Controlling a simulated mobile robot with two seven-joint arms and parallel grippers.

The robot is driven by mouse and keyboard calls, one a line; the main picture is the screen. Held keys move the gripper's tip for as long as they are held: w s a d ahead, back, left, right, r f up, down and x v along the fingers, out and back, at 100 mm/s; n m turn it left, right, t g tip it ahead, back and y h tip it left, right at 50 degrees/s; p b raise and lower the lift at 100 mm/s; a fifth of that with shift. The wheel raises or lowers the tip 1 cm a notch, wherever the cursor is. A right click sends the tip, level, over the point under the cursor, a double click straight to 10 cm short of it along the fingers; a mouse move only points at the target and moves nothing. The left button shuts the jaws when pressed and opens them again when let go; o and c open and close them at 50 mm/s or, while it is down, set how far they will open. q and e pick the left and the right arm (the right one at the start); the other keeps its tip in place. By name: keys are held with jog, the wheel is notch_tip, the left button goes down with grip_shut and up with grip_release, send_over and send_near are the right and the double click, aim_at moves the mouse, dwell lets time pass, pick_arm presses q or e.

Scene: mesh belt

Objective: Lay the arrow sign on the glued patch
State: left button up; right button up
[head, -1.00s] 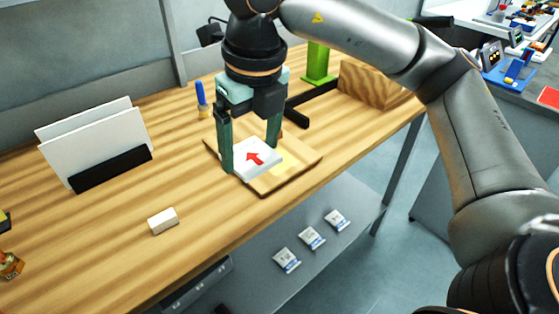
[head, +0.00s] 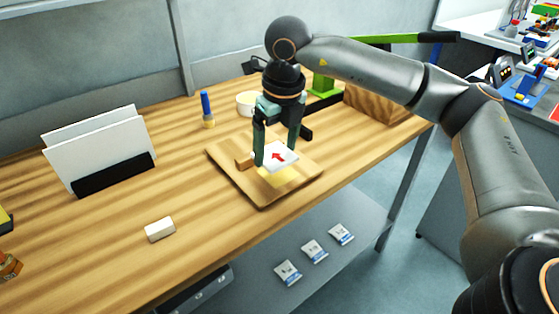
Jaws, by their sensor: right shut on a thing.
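The arrow sign (head: 272,161) is a small white plate with a red arrow. My right gripper (head: 276,152) is shut on it, with one finger at its left side and one at its right rear. The glued patch (head: 285,181) is a pale yellow area on a square wooden board (head: 258,194). The sign is over the patch's rear part and hides some of it; I cannot tell whether it touches the board. My left gripper is out of view.
Behind are a blue-handled brush (head: 207,110), a white round tub (head: 246,103) and a wooden box (head: 372,105). A white eraser-like block (head: 160,229) lies front left. The table around it is clear.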

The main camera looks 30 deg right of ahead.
aim_at(280, 175)
jog(key=shift+w+d+f, duration=0.3)
jog(key=shift+d+f, duration=0.05)
jog(key=shift+f, duration=0.2)
jog(key=shift+w+d+f, duration=0.3)
jog(key=shift+d+f, duration=0.05)
jog(key=shift+f, duration=0.2)
jog(key=shift+w+d+f, duration=0.1)
jog(key=shift+d+f, duration=0.05)
jog(key=shift+f, duration=0.75)
jog(key=shift+w+d+f, duration=0.1)
jog(key=shift+f, duration=0.8)
jog(key=shift+f, duration=0.2)
jog(key=o, duration=1.1)
jog(key=shift+r, duration=0.1)
jog(key=r, duration=0.4)
jog(key=s+r, duration=0.1)
jog(key=r, duration=0.3)
jog(key=s+r, duration=0.1)
jog(key=r, duration=0.3)
jog(key=shift+p, duration=0.3)
